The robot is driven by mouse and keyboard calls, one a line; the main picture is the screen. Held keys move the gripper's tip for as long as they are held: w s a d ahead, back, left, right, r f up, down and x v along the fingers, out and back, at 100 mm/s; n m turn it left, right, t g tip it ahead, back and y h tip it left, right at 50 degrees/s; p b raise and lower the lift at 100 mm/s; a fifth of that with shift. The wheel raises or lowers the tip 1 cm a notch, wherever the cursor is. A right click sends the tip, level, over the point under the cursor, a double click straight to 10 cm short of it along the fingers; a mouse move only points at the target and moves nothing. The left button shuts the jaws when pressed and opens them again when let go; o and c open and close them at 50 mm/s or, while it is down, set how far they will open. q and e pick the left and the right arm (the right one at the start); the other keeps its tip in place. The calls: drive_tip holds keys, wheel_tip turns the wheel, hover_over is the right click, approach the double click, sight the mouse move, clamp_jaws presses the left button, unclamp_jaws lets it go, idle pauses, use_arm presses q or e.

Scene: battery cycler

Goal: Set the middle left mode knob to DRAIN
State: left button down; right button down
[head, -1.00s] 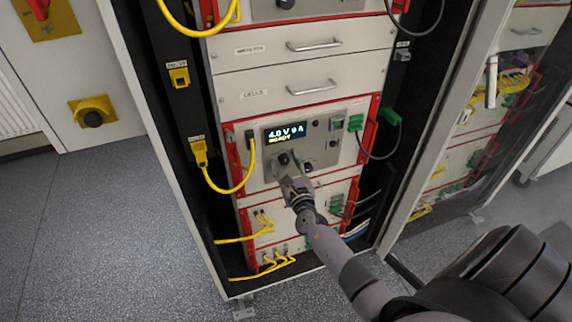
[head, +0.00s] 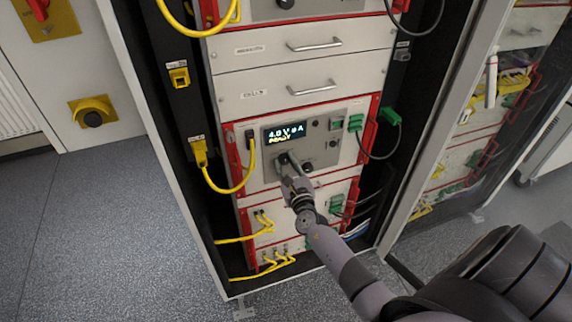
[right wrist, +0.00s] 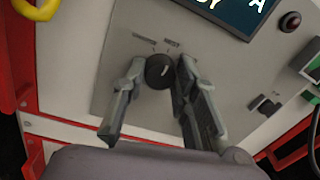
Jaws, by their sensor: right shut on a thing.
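The cycler panel (head: 320,129) is a light unit with red side handles and a lit display (head: 285,132) reading about 4.0 V and READY. Below the display is a round black mode knob, seen in the right wrist view (right wrist: 159,70). My right gripper (head: 289,168) reaches it from below and largely hides it in the head view. In the right wrist view its two fingers (right wrist: 157,78) stand on either side of the knob, shut on it. Labels show above the knob, too small to read surely. The knob's pointer direction cannot be told. My left gripper is not in view.
A yellow cable (head: 235,188) loops at the panel's left, and a green plug with a dark cable (head: 389,117) sits at its right. Drawers with handles (head: 313,88) are above. The glass cabinet door (head: 455,125) stands at the right. Grey floor (head: 110,220) is free at the left.

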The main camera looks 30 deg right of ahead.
drive_tip(key=shift+m, duration=0.3)
drive_tip(key=m+b, duration=0.1)
drive_tip(key=m, duration=0.2)
drive_tip(key=shift+m+b, duration=0.55)
drive_tip(key=shift+m, duration=1.45)
drive_tip(key=c, duration=1.3)
unclamp_jaws()
